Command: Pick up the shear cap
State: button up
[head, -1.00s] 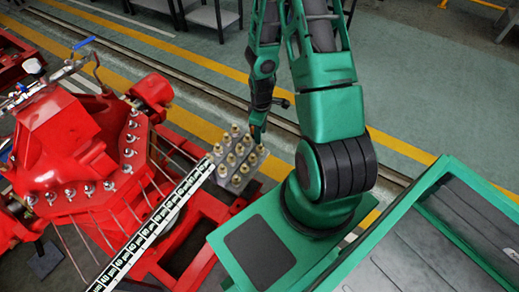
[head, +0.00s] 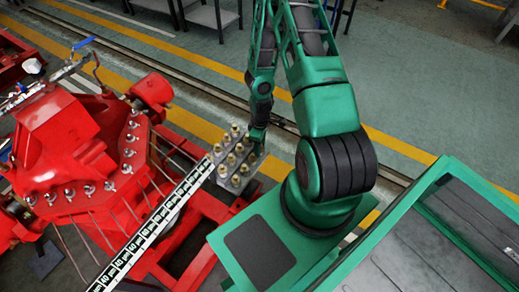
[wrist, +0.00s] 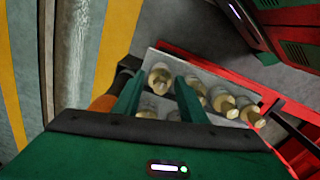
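Several brass-coloured shear caps (head: 236,159) stand in rows on a grey block (head: 221,184) beside the red machine. In the wrist view, one shear cap (wrist: 158,78) shows between my two green fingers, with other caps to the right on the grey block (wrist: 152,58). My gripper (head: 257,143) is at the block's far right edge in the head view. In the wrist view my gripper (wrist: 158,97) has its fingers apart, one on each side of that cap. I cannot tell whether they touch it. The head view hides the fingertips.
The red machine (head: 70,150) with studs and rods stands at the left. A long marked strip (head: 150,230) reaches up to the block. Red frame beams (head: 190,245) lie under it. Open floor (head: 440,110) lies behind, at the right.

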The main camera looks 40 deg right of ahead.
jog(key=shift+c, duration=0.3)
jog(key=c, duration=0.7)
jog(key=shift+r, duration=0.5)
notch_tip(320, 180, up, 3)
jog(key=a+r, duration=0.2)
jog(key=a, duration=0.2)
jog(key=a+r, duration=0.2)
jog(key=a, duration=0.1)
jog(key=a+r, duration=0.3)
jog(key=a, duration=0.1)
jog(key=shift+w+a, duration=0.1)
jog(key=shift+a, duration=0.2)
